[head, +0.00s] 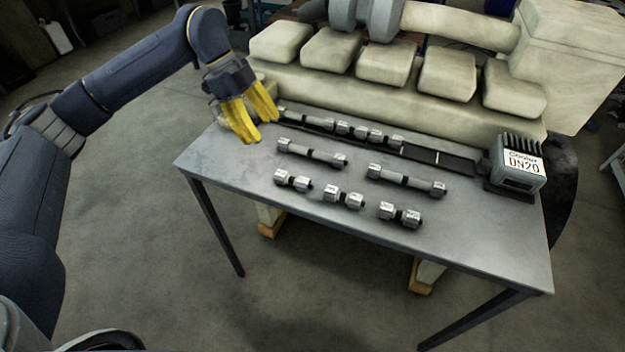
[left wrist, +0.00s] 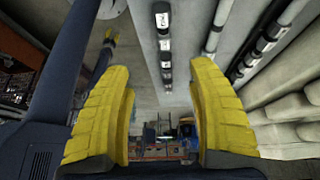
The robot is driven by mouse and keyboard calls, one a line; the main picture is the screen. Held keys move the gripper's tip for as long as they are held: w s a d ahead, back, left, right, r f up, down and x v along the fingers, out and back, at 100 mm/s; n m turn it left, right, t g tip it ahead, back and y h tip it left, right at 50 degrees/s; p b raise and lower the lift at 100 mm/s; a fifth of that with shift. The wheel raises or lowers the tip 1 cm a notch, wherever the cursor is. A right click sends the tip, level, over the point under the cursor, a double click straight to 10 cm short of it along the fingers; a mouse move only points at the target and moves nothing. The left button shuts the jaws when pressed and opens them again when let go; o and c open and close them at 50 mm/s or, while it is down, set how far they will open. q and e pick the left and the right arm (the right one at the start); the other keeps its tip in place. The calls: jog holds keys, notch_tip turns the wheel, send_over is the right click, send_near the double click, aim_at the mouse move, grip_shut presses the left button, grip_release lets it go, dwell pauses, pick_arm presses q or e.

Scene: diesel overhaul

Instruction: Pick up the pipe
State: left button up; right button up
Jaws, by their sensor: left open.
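Several grey pipe pieces lie on the grey table (head: 460,235) in the head view. Two longer pipes, one at left (head: 312,153) and one at right (head: 406,181), lie in the middle. In front of them lie three short pieces: left (head: 293,181), middle (head: 343,197) and right (head: 400,215). More pieces (head: 350,130) sit in line on a dark rail behind. My left gripper (head: 262,128) is open and empty, with yellow fingers over the table's back left part, apart from the pipes. The left wrist view shows the open fingers (left wrist: 161,80) and pipe pieces (left wrist: 163,45) beyond.
A large cream engine block (head: 400,85) stands along the table's back edge. A grey box labelled DN20 (head: 518,165) stands at the rail's right end.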

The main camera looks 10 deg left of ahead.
aim_at(291, 177)
pick_arm(q)
jog(key=shift+y, duration=0.4)
jog(key=x, duration=1.1)
jog(key=w+x, duration=0.1)
jog(key=x, duration=0.5)
jog(key=shift+d+f, duration=0.1)
jog(key=shift+f, duration=0.2)
grip_shut()
